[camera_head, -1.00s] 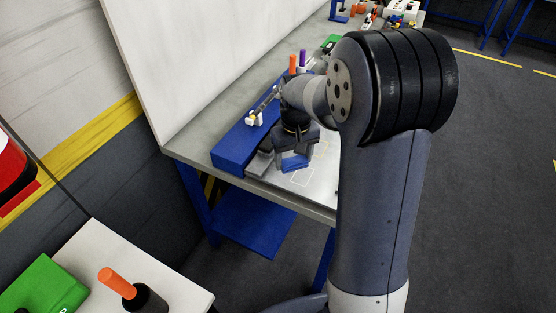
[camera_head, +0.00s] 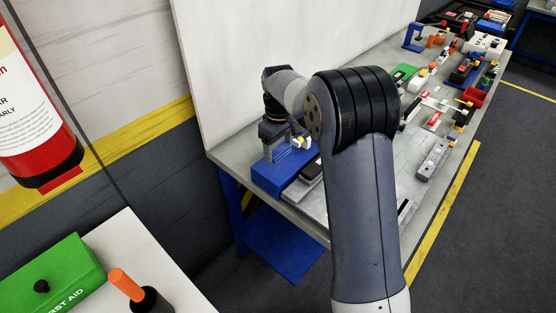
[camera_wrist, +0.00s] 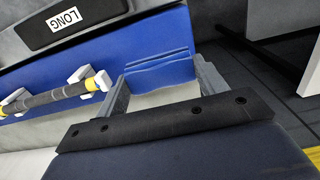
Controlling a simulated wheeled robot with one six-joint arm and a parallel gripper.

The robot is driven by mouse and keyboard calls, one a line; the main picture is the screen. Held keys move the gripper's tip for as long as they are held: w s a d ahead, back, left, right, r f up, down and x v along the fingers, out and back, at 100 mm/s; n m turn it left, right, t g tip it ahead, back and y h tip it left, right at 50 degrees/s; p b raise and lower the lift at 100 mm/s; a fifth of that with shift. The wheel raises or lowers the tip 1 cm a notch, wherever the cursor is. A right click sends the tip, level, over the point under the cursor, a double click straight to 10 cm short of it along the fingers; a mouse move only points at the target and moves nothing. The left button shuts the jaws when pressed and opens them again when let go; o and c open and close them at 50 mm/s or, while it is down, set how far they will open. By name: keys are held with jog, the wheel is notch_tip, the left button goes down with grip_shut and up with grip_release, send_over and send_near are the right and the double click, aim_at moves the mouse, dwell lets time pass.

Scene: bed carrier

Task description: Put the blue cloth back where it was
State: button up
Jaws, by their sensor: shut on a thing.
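The blue cloth (camera_wrist: 158,72) appears as a folded blue block with layered edges between the two fingers of my gripper (camera_wrist: 164,85) in the wrist view. My gripper is shut on it. In the head view my gripper (camera_head: 285,146) is over the far left end of the workbench, above a blue box (camera_head: 270,179). The cloth is hard to make out there. In the wrist view the cloth is close beside the blue surface (camera_wrist: 135,38); I cannot tell whether they touch.
A rod with yellow ends (camera_wrist: 58,95) rests in white holders on the blue surface. A dark piece labelled LONG (camera_wrist: 80,20) lies beyond. The workbench (camera_head: 236,150) carries many small parts to the right. A white panel (camera_head: 290,35) stands behind it.

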aim_at(279, 168)
jog(key=shift+f+p, duration=0.45)
jog(key=shift+f, duration=2.25)
jog(key=shift+f, duration=0.2)
jog(key=o, duration=0.9)
jog(key=shift+r, duration=0.1)
jog(key=shift+o, duration=0.2)
notch_tip(279, 168, up, 12)
jog(key=shift+r+b, duration=0.15)
jog(key=shift+b, duration=0.55)
